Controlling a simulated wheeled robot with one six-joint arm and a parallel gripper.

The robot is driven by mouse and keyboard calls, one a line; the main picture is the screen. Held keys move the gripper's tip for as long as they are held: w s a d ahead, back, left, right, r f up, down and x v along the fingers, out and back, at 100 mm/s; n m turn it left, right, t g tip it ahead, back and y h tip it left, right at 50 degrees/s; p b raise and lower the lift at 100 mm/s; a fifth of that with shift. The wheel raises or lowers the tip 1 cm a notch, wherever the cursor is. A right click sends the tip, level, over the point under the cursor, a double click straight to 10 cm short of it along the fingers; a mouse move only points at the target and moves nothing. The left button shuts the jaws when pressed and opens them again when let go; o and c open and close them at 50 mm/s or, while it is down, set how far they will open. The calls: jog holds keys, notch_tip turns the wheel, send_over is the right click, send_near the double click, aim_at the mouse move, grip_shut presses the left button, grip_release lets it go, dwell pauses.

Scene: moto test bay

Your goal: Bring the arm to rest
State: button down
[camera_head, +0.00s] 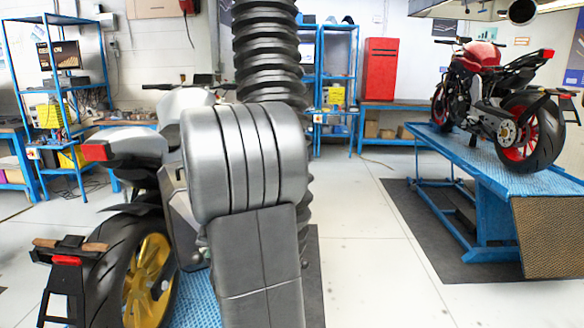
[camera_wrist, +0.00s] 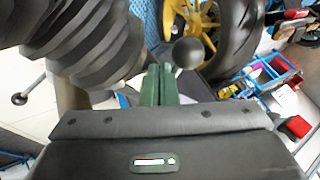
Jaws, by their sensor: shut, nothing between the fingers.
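My arm (camera_head: 245,165) fills the middle of the head view, its grey rounded link in front of a motorcycle. My gripper (camera_wrist: 158,75) shows in the wrist view as two green fingers shut together with nothing between them. In the head view I cannot make the fingers out. Past the fingertips, the wrist view shows the yellow wheel (camera_wrist: 190,18) and black tyre of the near motorcycle. A dark round knob (camera_wrist: 187,52) appears close beside the fingers; I cannot tell whether they touch.
The near motorcycle (camera_head: 130,145) stands at left, partly hidden behind the arm. A red motorcycle (camera_head: 480,90) stands on a blue lift (camera_head: 490,172) at right. Blue shelving (camera_head: 20,75) and a red cabinet (camera_head: 380,68) line the back. Pale floor (camera_head: 365,265) between the motorcycles is clear.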

jog(key=w+d+n+g+y+p, duration=0.1)
jog(key=w+d+n+g, duration=0.2)
jog(key=d+n, duration=0.2)
jog(key=shift+d+n+y+p, duration=0.3)
jog(key=shift+d+n+p, duration=0.1)
jog(key=shift+d, duration=0.45)
jog(key=shift+r, duration=0.1)
